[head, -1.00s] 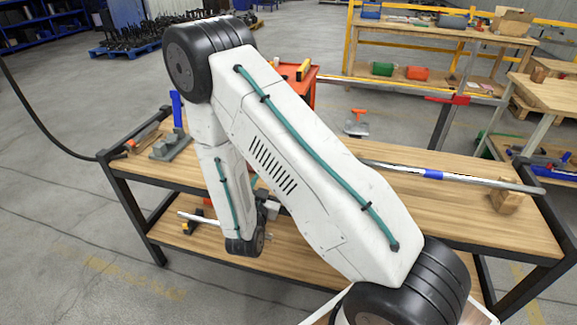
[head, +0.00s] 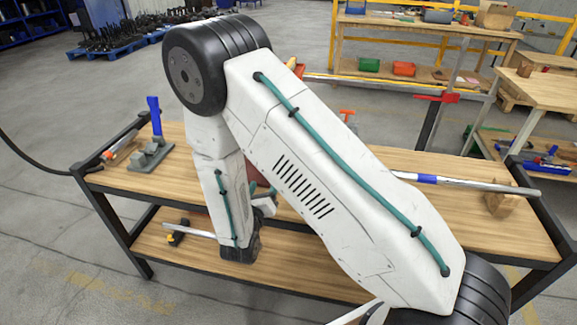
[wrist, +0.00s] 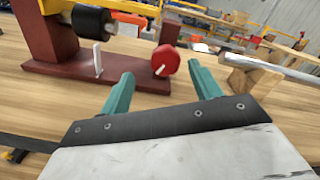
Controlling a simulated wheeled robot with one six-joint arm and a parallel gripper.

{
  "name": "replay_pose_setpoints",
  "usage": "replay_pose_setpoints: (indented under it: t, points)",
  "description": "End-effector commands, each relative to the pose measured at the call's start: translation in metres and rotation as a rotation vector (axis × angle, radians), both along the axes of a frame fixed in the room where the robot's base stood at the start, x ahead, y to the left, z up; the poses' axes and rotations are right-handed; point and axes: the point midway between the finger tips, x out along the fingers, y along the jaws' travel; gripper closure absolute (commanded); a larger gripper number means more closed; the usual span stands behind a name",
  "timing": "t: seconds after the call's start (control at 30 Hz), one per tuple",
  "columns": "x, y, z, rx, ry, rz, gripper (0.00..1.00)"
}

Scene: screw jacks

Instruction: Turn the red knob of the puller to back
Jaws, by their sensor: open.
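In the wrist view the red knob (wrist: 165,61) of the puller sits low beside the dark red base (wrist: 125,78), with a short white bar or mark on its face. A dark red upright (wrist: 42,30), a black cylinder (wrist: 92,20) and a white lever (wrist: 97,60) stand to its left. My gripper (wrist: 160,70) has two teal fingers spread apart, and the knob shows between and beyond their tips. The fingers look empty, with a gap to the knob. In the head view my arm hides most of the puller and the gripper.
The wooden bench top (head: 450,205) carries a grey clamp with a blue handle (head: 154,115) at left and a metal bar with a blue band (head: 427,179) at right, its end by a wooden block (head: 502,203). A lower shelf (head: 300,280) holds another tool.

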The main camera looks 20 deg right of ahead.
Motion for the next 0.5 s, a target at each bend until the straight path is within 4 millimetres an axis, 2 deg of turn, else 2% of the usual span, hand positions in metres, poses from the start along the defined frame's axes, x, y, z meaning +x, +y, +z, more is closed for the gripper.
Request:
replay_pose_setpoints:
  t: [0.1, 0.2, 0.33, 0.5]
  points:
    - [0.0013, -0.0002, -0.0003, 0.238, -0.168, -0.004, 0.37]
    - [0.0014, -0.0004, -0.0008, 0.390, -0.275, -0.006, 0.37]
    - [0.0015, -0.0007, -0.0011, 0.502, -0.355, -0.006, 0.37]
    - [0.0098, -0.0072, -0.0013, 0.538, -0.380, -0.008, 0.37]
